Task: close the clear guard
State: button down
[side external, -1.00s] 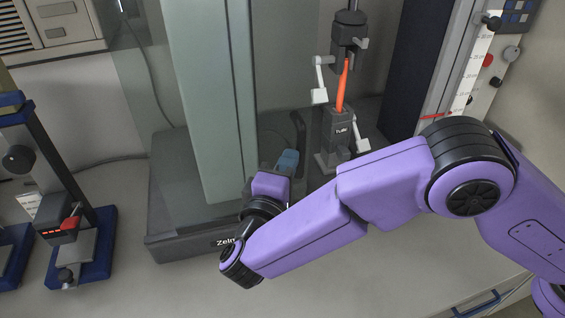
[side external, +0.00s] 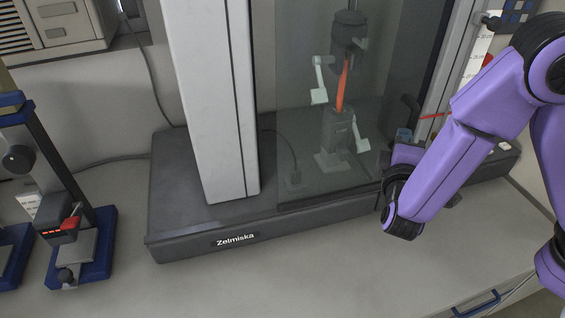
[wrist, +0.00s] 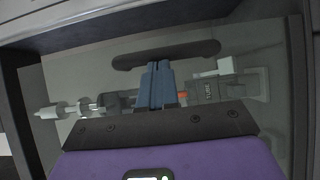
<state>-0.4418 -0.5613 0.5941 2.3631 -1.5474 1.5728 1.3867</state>
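The clear guard (side external: 300,150) is a tinted see-through panel in the side view. It stands in front of the test grips and the orange sample (side external: 342,85), with its left edge just right of the pale left column. Its right edge is near the right column; any gap there is hard to tell. My gripper (side external: 403,134) is at the guard's right part. In the wrist view its blue fingers (wrist: 157,66) are together, nothing visible between them.
The testing machine's dark base (side external: 190,240) and pale left column (side external: 215,100) frame the guard. A small blue-based device (side external: 75,250) stands at the left. The bench top in front of the base is clear.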

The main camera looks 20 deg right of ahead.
jog(key=shift+w+d, duration=0.1)
jog(key=shift+d, duration=2.3)
